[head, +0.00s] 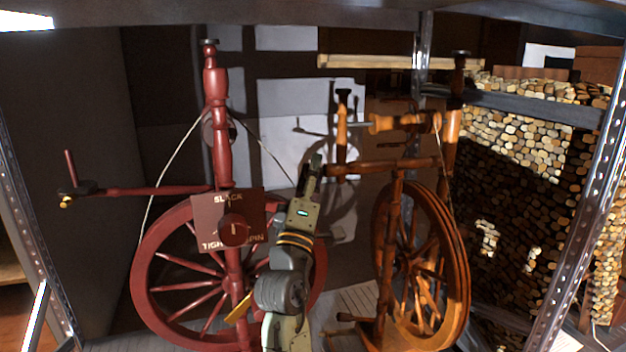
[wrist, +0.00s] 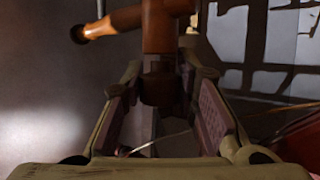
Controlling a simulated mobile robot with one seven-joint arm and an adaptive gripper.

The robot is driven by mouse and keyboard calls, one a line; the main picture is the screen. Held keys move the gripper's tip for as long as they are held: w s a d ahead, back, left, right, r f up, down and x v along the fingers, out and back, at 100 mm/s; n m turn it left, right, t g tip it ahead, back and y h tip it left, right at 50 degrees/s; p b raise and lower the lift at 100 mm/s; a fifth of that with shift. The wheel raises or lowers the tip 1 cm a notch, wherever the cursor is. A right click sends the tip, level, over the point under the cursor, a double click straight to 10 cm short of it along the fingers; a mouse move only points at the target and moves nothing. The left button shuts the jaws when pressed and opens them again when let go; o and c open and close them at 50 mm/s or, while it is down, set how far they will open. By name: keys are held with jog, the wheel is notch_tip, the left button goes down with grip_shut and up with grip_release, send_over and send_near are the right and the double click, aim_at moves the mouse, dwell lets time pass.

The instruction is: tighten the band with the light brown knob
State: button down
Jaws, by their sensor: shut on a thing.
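The light brown spinning wheel (head: 459,270) stands right of centre in the head view. Its horizontal bar (head: 385,165) ends at the left by my gripper (head: 315,165). In the wrist view my gripper (wrist: 160,105) has its two fingers on either side of a turned brown knob (wrist: 158,85), shut on it. The knob's near end looks dark in shadow. In the head view the fingers mostly hide the knob. A thin band (head: 445,170) runs from the upper spindle (head: 395,122) down to the wheel; I cannot tell how taut it is.
A red spinning wheel (head: 143,265) stands close on the left, with a panel (head: 209,212) lettered "SLACK" and a dark red knob (head: 234,230), beside my arm. Metal shelf posts (head: 590,200) frame both sides. Stacked logs (head: 530,140) fill the right background.

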jog(key=c, duration=1.2)
grip_release()
jog(key=shift+c, duration=0.2)
jog(key=v, duration=0.7)
jog(key=shift+s, duration=0.25)
jog(key=shift+f, duration=0.2)
